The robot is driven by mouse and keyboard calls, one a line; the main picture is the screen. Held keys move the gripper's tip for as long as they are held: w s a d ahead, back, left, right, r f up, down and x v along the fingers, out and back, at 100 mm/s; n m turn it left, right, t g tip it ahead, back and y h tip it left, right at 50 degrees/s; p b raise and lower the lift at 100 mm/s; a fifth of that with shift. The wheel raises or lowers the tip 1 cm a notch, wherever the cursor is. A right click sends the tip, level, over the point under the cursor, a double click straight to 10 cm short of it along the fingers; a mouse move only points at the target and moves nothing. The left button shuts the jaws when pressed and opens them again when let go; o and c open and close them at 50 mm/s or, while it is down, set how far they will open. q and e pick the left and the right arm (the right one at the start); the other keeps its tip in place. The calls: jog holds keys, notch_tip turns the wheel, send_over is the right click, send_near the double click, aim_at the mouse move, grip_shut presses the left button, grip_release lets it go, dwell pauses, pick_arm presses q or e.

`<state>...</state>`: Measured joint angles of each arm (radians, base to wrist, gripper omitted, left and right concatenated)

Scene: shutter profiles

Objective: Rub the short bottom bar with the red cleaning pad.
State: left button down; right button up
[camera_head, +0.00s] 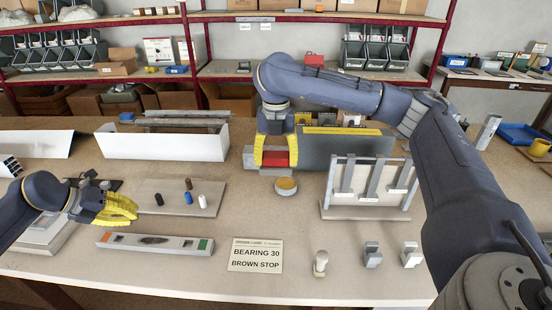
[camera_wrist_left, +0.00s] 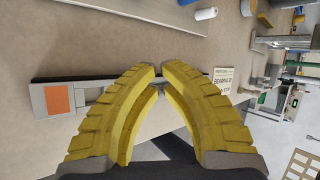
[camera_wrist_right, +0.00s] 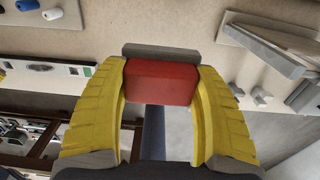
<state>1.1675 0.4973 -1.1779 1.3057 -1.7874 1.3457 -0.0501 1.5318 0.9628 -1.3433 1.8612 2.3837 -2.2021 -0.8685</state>
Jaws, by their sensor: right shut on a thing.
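The red cleaning pad (camera_head: 275,159) is in my right gripper (camera_head: 275,163), well above the table. The right wrist view shows the pad (camera_wrist_right: 162,83) squeezed between both yellow fingers, with a grey block along its far side. The short bottom bar (camera_head: 112,238) lies flat near the table's front left, a grey bar with coloured ends and a dark smudge in the middle. My left gripper (camera_head: 122,208) is over the bar's back side, empty, its fingertips together. In the left wrist view the fingers hide the middle of the bar (camera_wrist_left: 93,85).
A card reading "BEARING 30 BROWN STOP" (camera_head: 255,255) lies right of the bar. A board with small cylinders (camera_head: 165,207) lies behind it. A round amber tin (camera_head: 286,186) sits below the right gripper. A rack (camera_head: 338,208) stands further right.

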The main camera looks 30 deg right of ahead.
aim_at(144, 245)
pick_arm(q)
jog(key=s+m+y, duration=0.1)
jog(key=s+d+y, duration=0.1)
jog(key=y, duration=0.1)
jog(key=s+d+m+g+y, duration=0.1)
jog(key=s, duration=0.1)
jog(key=shift+d+r+m+y, duration=0.1)
jog(key=shift+m+y, duration=0.2)
jog(key=shift+s+a+r+m+y, duration=0.25)
jog(key=shift+s+y, duration=0.25)
jog(key=shift+y, duration=0.5)
jog(key=shift+s+a+r+m+y, duration=0.15)
jog(key=shift+a+y, duration=0.15)
jog(key=shift+y, duration=0.2)
jog(key=shift+s+a+r+m+y, duration=0.15)
jog(key=shift+a+y, duration=0.15)
jog(key=shift+y, duration=0.2)
jog(key=shift+f, duration=2.55)
jog(key=shift+f, duration=1.55)
jog(key=shift+r, duration=3.05)
